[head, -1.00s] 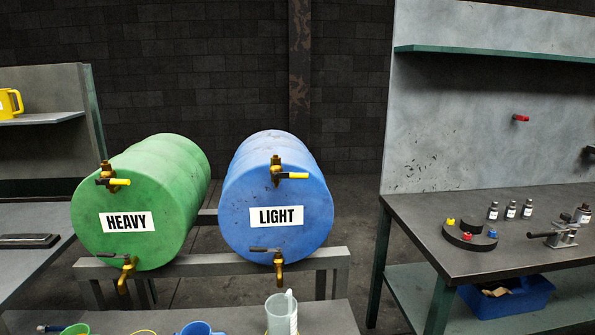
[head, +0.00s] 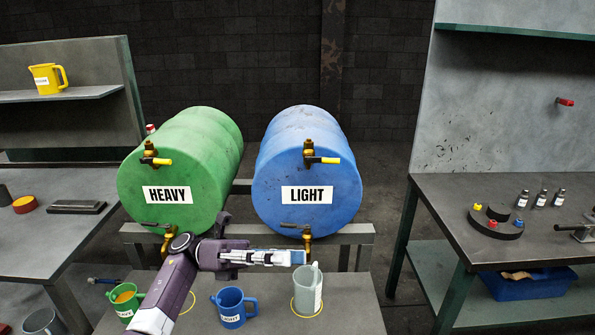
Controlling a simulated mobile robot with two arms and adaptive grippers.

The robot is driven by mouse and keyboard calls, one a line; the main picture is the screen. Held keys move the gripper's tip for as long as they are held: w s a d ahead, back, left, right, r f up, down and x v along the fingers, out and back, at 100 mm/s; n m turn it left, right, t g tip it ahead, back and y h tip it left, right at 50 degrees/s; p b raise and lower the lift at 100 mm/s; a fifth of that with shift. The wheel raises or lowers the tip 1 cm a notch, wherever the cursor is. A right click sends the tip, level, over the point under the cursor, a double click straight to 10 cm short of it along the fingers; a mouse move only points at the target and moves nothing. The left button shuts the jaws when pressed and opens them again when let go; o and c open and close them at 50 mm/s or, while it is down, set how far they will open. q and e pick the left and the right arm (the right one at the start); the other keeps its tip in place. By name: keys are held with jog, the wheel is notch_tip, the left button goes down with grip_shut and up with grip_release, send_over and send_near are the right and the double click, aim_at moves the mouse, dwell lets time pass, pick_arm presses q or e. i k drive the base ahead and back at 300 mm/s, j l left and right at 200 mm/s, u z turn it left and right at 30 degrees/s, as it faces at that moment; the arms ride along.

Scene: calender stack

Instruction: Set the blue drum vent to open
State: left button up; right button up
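The blue drum (head: 306,218) labelled LIGHT lies on its side on a grey rack. Its vent (head: 322,159) is the brass valve high on the front face, with a yellow-tipped lever lying level and pointing right. A brass tap (head: 307,241) with a dark lever sits low on the same face. My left gripper (head: 298,257) is in front of the rack, well below the vent and close to the tap in the picture. Its fingers point right and are seen side-on, so I cannot tell if they are open. I see nothing held. My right gripper is out of view.
The green drum (head: 178,217) labelled HEAVY lies to the left, with a similar vent (head: 155,160). On the front bench stand a green mug (head: 123,300), a blue jug (head: 231,308) and a grey jug (head: 306,293). The space before the blue vent is clear.

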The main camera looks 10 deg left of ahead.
aim_at(309, 159)
jog(key=i+l+u, duration=0.1)
jog(key=u, duration=0.25)
jog(key=i+l+u, duration=0.15)
jog(key=u, duration=0.2)
jog(key=i+l+u, duration=0.2)
jog(key=u, duration=0.15)
jog(key=i+l, duration=0.15)
jog(key=l, duration=0.25)
jog(key=i+l, duration=0.1)
jog(key=l, duration=0.35)
jog(key=i+l, duration=0.15)
jog(key=l, duration=0.25)
jog(key=i+l, duration=0.15)
jog(key=l, duration=0.3)
